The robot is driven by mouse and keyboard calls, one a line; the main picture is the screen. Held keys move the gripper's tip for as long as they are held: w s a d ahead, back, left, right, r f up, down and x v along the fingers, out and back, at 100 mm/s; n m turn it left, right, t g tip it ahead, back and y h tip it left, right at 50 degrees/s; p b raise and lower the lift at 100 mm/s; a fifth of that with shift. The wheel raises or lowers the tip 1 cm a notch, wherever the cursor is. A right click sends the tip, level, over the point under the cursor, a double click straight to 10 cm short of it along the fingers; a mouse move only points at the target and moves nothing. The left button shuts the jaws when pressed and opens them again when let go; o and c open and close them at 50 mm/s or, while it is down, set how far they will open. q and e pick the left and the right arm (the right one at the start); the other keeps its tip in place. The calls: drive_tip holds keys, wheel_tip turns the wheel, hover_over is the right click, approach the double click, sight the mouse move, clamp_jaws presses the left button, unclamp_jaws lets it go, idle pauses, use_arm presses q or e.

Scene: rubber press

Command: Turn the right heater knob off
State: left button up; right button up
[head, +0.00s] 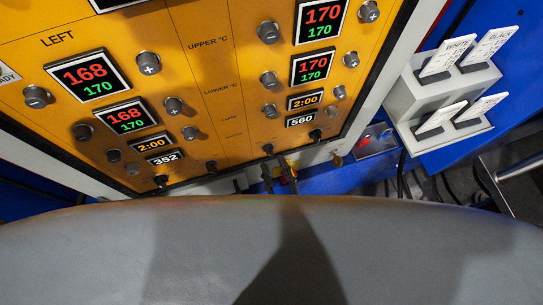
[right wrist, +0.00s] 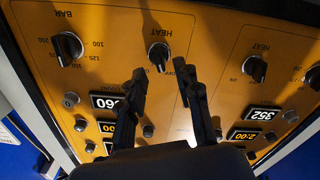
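The right heater knob (right wrist: 158,55) is a black knob under a HEAT label on the orange panel, with a pale pointer line. It also shows in the head view (head: 267,149), small at the panel's lower edge. My right gripper (right wrist: 162,72) is open, with its two dark fingers apart and pointing towards this knob. In the right wrist view the knob appears between and just beyond the fingertips; I cannot tell whether they touch it. In the head view the right gripper (head: 279,166) is just below the knob. My left gripper is not in view.
The BAR knob (right wrist: 67,47) and the other HEAT knob (right wrist: 255,68) flank the right heater knob. The panel (head: 215,75) carries lit displays and several small grey knobs. A grey holder (head: 440,95) with white tags stands at the right.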

drive_tip(key=v, duration=0.8)
drive_tip(key=shift+s, duration=0.2)
drive_tip(key=s+d+f+m+g+h+b, duration=0.1)
drive_tip(key=s+d+f+g, duration=0.15)
drive_tip(key=f, duration=0.75)
drive_tip(key=s+d+f+g+b, duration=0.1)
drive_tip(key=d+f+g+b, duration=0.15)
drive_tip(key=f, duration=0.75)
drive_tip(key=s+d+f+m+g+h+b, duration=0.1)
drive_tip(key=d+f+g, duration=0.15)
drive_tip(key=f, duration=0.85)
drive_tip(key=s+d+f+m+g+h+b, duration=0.1)
drive_tip(key=s+d+f+g, duration=0.3)
drive_tip(key=f, duration=0.4)
drive_tip(key=s+d+f+m+g+h+b, duration=0.1)
drive_tip(key=s+d+f+m+g+h, duration=0.1)
drive_tip(key=s+d+f+g, duration=0.2)
drive_tip(key=s+d+f, duration=0.3)
drive_tip(key=d+f, duration=0.1)
drive_tip(key=shift+d+m+g+h, duration=0.3)
drive_tip(key=shift+d+m+g, duration=0.05)
drive_tip(key=shift+m, duration=0.05)
drive_tip(key=shift+s, duration=0.15)
